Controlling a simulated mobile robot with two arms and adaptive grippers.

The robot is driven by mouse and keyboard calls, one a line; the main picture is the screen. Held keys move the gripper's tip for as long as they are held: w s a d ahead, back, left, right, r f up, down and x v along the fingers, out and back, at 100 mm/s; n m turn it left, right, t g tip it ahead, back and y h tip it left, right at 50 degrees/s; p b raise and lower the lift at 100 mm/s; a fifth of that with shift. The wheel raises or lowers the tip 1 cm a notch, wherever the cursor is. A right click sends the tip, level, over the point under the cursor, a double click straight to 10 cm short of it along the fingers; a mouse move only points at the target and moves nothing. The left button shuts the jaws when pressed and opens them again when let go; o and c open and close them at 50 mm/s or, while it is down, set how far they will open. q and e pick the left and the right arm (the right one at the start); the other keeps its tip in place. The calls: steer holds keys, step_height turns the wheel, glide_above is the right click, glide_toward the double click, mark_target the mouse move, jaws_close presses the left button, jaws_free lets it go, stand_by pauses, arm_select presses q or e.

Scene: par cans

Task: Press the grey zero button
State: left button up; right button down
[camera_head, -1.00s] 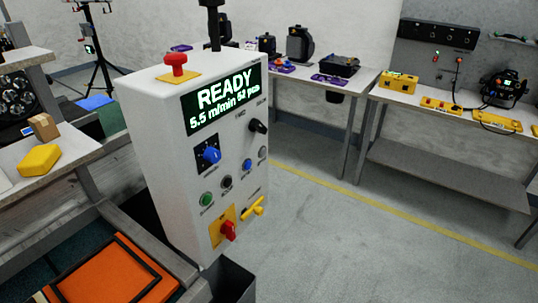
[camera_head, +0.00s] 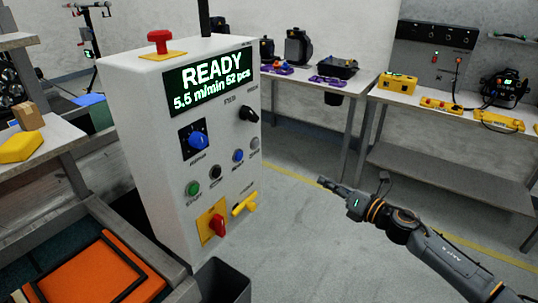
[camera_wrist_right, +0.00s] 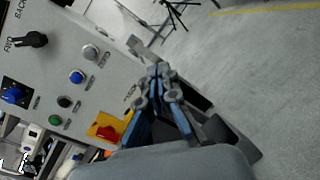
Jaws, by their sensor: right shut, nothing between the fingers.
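The grey button (camera_head: 255,143) sits on the front panel of a white control cabinet (camera_head: 150,110), right of a blue button (camera_head: 238,156). In the right wrist view the grey button (camera_wrist_right: 91,52) shows at upper left, next to the blue button (camera_wrist_right: 77,76). My right gripper (camera_head: 323,182) is in free air to the right of the cabinet, lower than the grey button and apart from it. Its fingers (camera_wrist_right: 158,72) are shut with nothing between them. My left gripper is not in view.
The panel also has a green button (camera_head: 193,189), a black button (camera_head: 215,172), black and blue knobs, a yellow handle (camera_head: 244,204) and a red switch (camera_head: 218,225). The display reads READY. A dark bin (camera_head: 222,282) stands below. Floor to the right is open.

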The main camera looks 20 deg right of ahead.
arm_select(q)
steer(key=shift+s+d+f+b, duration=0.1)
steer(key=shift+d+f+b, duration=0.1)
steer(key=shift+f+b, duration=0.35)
arm_select(e)
steer(key=s+a+r+n+g+y, duration=0.1)
steer(key=s+a+r+n+y, duration=0.2)
steer(key=a+r+n, duration=0.3)
step_height(320, 180, up, 4)
steer(key=n, duration=0.3)
steer(key=shift+s+a+n+g+y, duration=0.15)
steer(key=shift+a+n+g+y, duration=0.05)
steer(key=shift+n+g+y, duration=0.2)
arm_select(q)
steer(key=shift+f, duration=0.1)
arm_select(e)
steer(key=shift+f, duration=0.1)
steer(key=p, duration=0.6)
glide_toward(257, 144)
steer(key=x, duration=0.5)
steer(key=shift+w+a, duration=0.2)
steer(key=shift+w, duration=0.2)
steer(key=shift+w+a, duration=0.4)
steer(key=shift+w, duration=0.1)
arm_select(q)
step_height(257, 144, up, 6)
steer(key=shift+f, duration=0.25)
arm_select(e)
steer(key=shift+f, duration=0.1)
